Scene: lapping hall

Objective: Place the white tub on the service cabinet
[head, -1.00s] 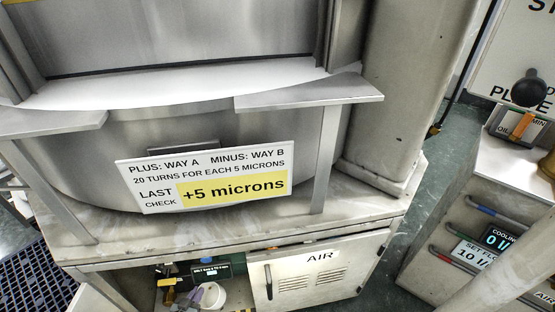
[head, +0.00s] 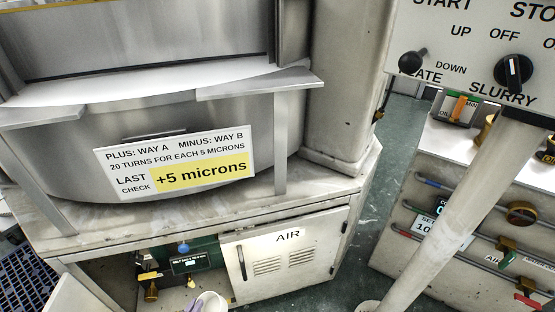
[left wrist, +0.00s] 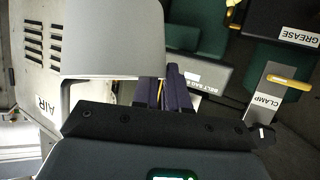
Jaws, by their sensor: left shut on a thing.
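The white tub (head: 212,304) is at the bottom edge of the head view, below the open bay and left of the AIR door; its lower part is cut off. My left gripper (head: 196,304), with pale purple fingers, is shut on it. In the left wrist view the tub (left wrist: 113,38) is a large grey-white shape beside the dark purple fingers (left wrist: 165,92). A pale cabinet with pipes and valves, seemingly the service cabinet (head: 462,140), stands at the right with a light flat top. My right gripper is not in view.
The AIR door (head: 285,258) is beside the open bay with valves and a green unit (head: 190,262). A slanting pale post (head: 455,215) crosses in front of the right cabinet. A control panel (head: 470,50) hangs above it.

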